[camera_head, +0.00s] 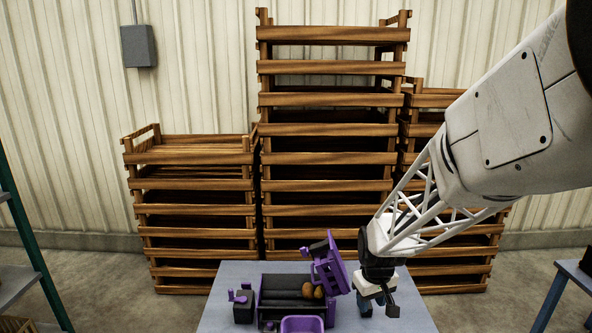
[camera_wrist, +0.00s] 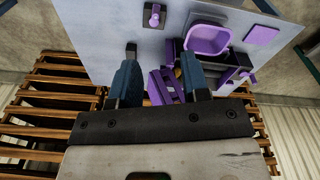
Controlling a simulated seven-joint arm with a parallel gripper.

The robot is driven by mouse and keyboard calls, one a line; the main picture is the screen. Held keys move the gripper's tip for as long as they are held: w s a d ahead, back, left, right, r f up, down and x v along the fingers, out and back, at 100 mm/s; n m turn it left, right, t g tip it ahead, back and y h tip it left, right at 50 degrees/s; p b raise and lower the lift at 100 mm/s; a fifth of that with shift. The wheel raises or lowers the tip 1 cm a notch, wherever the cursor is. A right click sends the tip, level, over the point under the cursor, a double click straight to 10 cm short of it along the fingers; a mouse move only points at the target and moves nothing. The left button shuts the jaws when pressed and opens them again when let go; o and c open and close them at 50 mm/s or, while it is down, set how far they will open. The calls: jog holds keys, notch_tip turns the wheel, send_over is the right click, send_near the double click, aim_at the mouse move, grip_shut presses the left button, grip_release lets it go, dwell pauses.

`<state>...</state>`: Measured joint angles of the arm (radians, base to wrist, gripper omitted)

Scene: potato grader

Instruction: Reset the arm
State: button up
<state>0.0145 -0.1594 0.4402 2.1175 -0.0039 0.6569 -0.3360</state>
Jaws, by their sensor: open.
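My gripper (camera_head: 379,306) hangs from my arm over the right part of the grey table, to the right of the purple and dark grader (camera_head: 290,281). The grader's tilted purple panel (camera_head: 331,266) stands close to the left of my gripper. Brown potatoes (camera_head: 313,291) lie on the dark bed beside that panel. In the wrist view the purple parts (camera_wrist: 165,86) show behind the gap between the fingers, and the fingers partly hide the grader.
The grey table (camera_head: 408,300) also holds a purple tray (camera_head: 302,324) at the front and a small dark unit with a purple lever (camera_head: 242,303) at the left. A purple square (camera_wrist: 261,34) lies on the tabletop. Tall wooden crate stacks (camera_head: 330,160) stand behind.

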jog(key=s+r+m, duration=0.1)
jog(key=s+r, duration=0.4)
jog(key=s, duration=0.4)
jog(key=s+r+m+t, duration=0.1)
jog(key=s+r, duration=0.5)
jog(key=s, duration=0.2)
jog(key=s+r+m, duration=0.2)
jog(key=s+r, duration=0.4)
jog(key=s, duration=0.3)
jog(key=shift+s+a+r+t, duration=0.15)
jog(key=shift+s+a+t, duration=0.1)
jog(key=shift+s+t, duration=0.05)
jog(key=shift+w, duration=0.15)
dwell(1.9)
jog(key=w+f+g, duration=0.1)
jog(key=w+f, duration=0.5)
jog(key=w, duration=0.5)
jog(key=w+f, duration=0.6)
jog(key=w, duration=0.4)
jog(key=shift+g, duration=0.8)
jog(key=w+f, duration=0.4)
jog(key=f, duration=0.4)
jog(key=w+f, duration=0.5)
jog(key=f, duration=0.3)
jog(key=w+f, duration=0.5)
jog(key=f, duration=0.3)
jog(key=shift+d+f, duration=0.25)
jog(key=shift+d, duration=0.15)
